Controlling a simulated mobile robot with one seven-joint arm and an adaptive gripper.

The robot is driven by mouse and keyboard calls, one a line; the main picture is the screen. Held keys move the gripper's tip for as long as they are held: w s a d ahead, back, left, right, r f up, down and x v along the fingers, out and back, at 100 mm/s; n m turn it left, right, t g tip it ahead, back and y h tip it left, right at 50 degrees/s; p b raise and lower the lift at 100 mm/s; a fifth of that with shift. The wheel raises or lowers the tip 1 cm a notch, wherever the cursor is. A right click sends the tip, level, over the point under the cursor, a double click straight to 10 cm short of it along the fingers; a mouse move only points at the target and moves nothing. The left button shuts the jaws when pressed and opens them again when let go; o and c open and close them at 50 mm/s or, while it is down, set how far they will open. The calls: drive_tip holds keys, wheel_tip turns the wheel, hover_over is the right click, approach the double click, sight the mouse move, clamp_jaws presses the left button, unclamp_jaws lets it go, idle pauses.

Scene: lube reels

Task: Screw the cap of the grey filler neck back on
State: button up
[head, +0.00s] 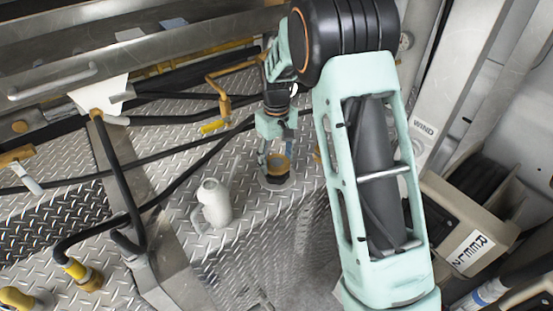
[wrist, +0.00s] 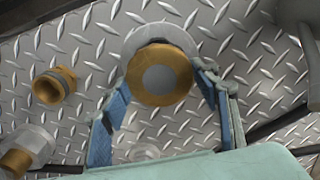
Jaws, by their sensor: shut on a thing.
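A round brass-coloured cap (wrist: 160,77) with a grey centre sits between the two blue fingers of my gripper (wrist: 162,100) in the wrist view. My gripper is shut on it. In the head view my gripper (head: 277,152) points down and the cap (head: 281,163) shows as an orange-brown ring at its fingertips. The filler neck (head: 277,180) is right under the cap, dark, with a pale round base on the tread plate. In the wrist view the grey round base (wrist: 147,32) shows behind the cap, which hides most of the neck. I cannot tell whether the cap touches the neck.
A white jug (head: 214,204) stands upright left of the neck. A brass fitting (wrist: 53,86) shows at the left of the wrist view. Black hoses (head: 130,158) cross the plate at left. A box labelled REEL 2 (head: 470,247) is at right.

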drive_tip(key=m, duration=0.5)
idle(0.3)
drive_tip(key=m+p, duration=0.1)
drive_tip(key=m, duration=0.2)
drive_tip(key=shift+m, duration=1.1)
drive_tip(key=m+p, duration=0.1)
drive_tip(key=m, duration=0.2)
drive_tip(key=shift+f+m, duration=0.1)
drive_tip(key=shift+m, duration=1)
